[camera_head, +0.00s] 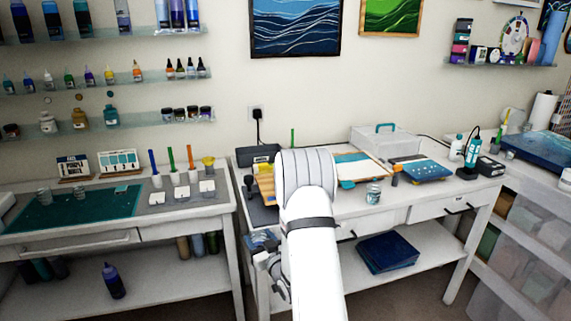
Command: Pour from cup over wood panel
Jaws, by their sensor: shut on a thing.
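My white arm rises through the middle and hides part of the right workbench. My gripper (268,261) shows only in part, dark and grey, left of the arm near the bench's front edge. A small blue thing (262,240) is at its tip; I cannot tell whether it is a cup. A cup with teal marks (373,194) stands upright on the bench, right of the arm and apart from the gripper. A tan wood panel (265,184) shows at the arm's left, partly hidden. A white and teal panel with a wooden edge (358,167) lies behind the arm.
A blue panel (427,171), bottles and a clear box (385,141) stand on the right bench (440,196). A stack of dark blue panels (388,253) lies on its lower shelf. The left bench (190,208) holds a green mat (85,209) and clear cups (44,196).

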